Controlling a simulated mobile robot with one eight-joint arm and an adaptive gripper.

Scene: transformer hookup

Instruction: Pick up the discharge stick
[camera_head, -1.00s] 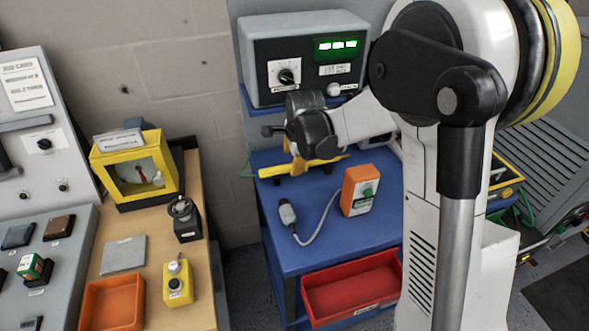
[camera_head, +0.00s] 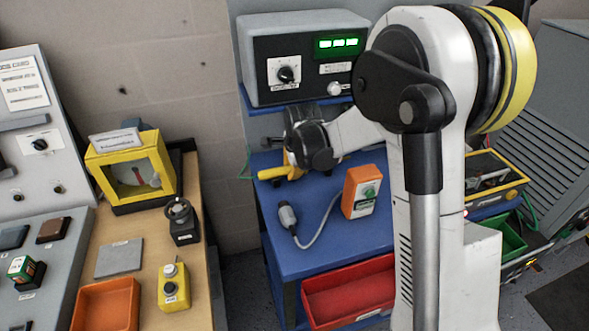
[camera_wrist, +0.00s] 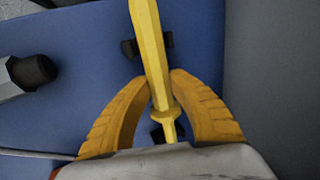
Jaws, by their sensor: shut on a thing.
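The discharge stick is a long yellow rod with a collar. In the wrist view the stick (camera_wrist: 152,50) runs from the top edge down between the yellow fingers of my gripper (camera_wrist: 170,88), which are shut on it near the collar. A small dark rest shows beneath the rod, on the blue bench; I cannot tell whether they touch. In the head view part of the stick (camera_head: 270,174) shows at the back of the blue bench (camera_head: 285,240). My arm hides the rest of it, and my gripper's fingers are mostly hidden there.
A grey instrument with a green display (camera_head: 300,62) stands on a shelf behind. An orange box (camera_head: 360,190) with a cabled plug (camera_head: 288,218) lies on the bench. A red bin (camera_head: 350,290) is below. A yellow-framed case (camera_head: 133,167) stands on the wooden table at left.

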